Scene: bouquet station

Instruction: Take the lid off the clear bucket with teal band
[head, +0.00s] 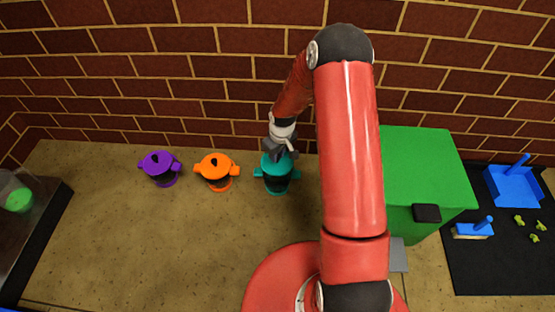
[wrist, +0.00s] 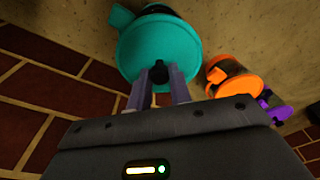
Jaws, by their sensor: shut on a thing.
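The clear bucket with teal band (head: 276,185) stands on the counter below my arm's end. Its teal lid (wrist: 158,48) fills the upper middle of the wrist view, with a dark knob (wrist: 159,72) on top. My gripper (wrist: 159,90) is shut on the knob, one finger on each side. In the head view my gripper (head: 280,150) is directly above the bucket and hides part of the lid. I cannot tell whether the lid is apart from the bucket's rim.
An orange-lidded bucket (head: 217,168) and a purple-lidded bucket (head: 160,165) stand to the left. A green box (head: 425,165) is at the right. A black mat (head: 490,265) holds a blue dustpan (head: 513,185) and a brush (head: 473,230). The counter in front of the buckets is clear.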

